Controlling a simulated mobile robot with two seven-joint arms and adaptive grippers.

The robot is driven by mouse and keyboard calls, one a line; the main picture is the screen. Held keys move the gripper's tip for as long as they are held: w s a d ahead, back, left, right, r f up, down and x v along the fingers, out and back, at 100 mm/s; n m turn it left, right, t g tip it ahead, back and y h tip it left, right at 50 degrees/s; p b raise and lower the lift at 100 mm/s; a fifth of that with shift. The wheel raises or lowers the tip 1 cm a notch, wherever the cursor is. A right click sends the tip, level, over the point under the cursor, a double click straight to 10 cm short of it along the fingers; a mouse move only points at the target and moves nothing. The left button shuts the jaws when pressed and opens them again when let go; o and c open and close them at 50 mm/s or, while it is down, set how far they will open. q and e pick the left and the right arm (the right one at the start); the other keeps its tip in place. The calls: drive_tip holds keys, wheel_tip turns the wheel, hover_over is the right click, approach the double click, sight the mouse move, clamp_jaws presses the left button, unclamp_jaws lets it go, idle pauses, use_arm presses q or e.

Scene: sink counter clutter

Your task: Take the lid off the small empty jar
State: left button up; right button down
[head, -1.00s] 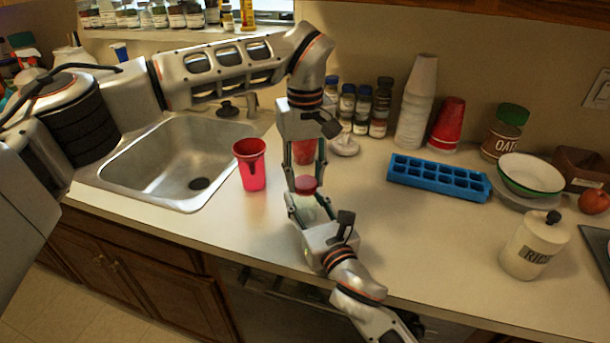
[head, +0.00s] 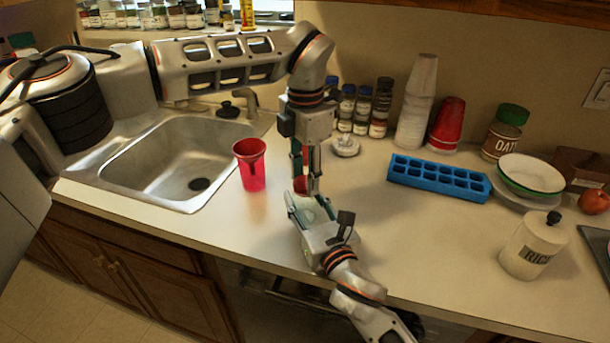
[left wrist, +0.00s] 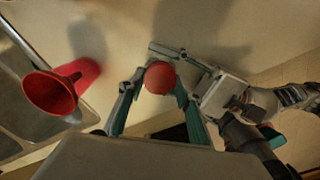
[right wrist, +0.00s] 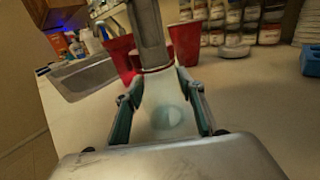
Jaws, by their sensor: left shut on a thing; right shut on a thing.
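The small clear jar (head: 309,210) stands on the counter, and it also shows in the right wrist view (right wrist: 165,112). Its round red lid (head: 300,186) is at its mouth and fills the space between the left fingers in the left wrist view (left wrist: 160,77). My left gripper (head: 304,182) points down from above, shut on the lid. My right gripper (head: 310,208) reaches in from the front right, shut around the jar's body. The fingers partly hide jar and lid. I cannot tell whether any gap separates lid and jar.
Another red cup (right wrist: 187,35) is behind the jar. A blue ice tray (head: 438,178) and a rice canister (head: 533,245) are right. Counter between jar and canister is clear.

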use_arm(q)
drive_tip(key=n, duration=0.5)
drive_tip(key=shift+n, duration=0.3)
drive_tip(key=n, duration=1)
drive_tip(key=shift+n, duration=0.3)
drive_tip(key=n, duration=1)
drive_tip(key=shift+n, duration=0.3)
drive_tip(key=n, duration=0.3)
drive_tip(key=shift+n, duration=0.4)
drive_tip(key=shift+r, duration=0.25)
drive_tip(key=shift+r, duration=0.95)
